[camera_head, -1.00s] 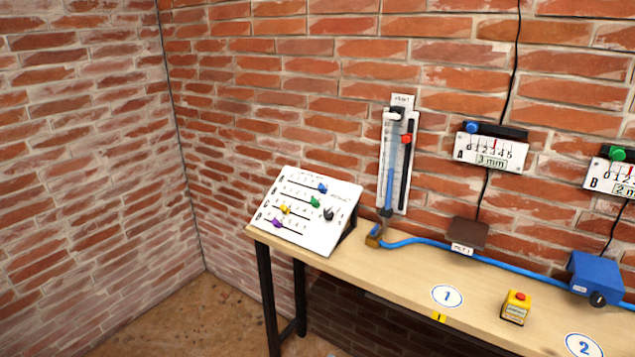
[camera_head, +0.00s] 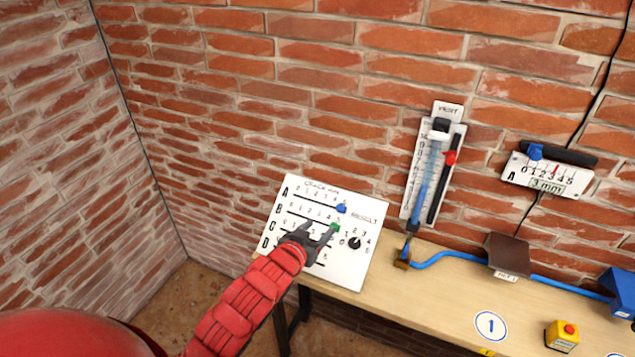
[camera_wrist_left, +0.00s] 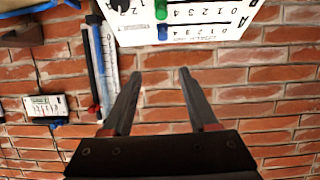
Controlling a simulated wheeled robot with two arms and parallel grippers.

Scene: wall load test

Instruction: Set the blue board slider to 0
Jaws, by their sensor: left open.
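The white sloped board (camera_head: 352,268) stands at the table's left end, with slider rows A to D. The blue slider (camera_head: 341,208) sits near the right, high-number end of row A; 0 is at that row's left end. The blue slider also shows in the left wrist view (camera_wrist_left: 162,33), where the board appears upside down at the top. My left gripper (camera_head: 321,230) is open and empty in front of the board, overlapping the middle rows in the head view. Its two fingers (camera_wrist_left: 157,76) point toward the blue slider, apart from it. My right gripper is not in view.
The green slider (camera_head: 335,227) sits just below the blue one, on row B. A black result knob (camera_head: 354,243) is to their right. A wall gauge with a red marker (camera_head: 450,157) stands right of the board. My arm hides part of the lower rows.

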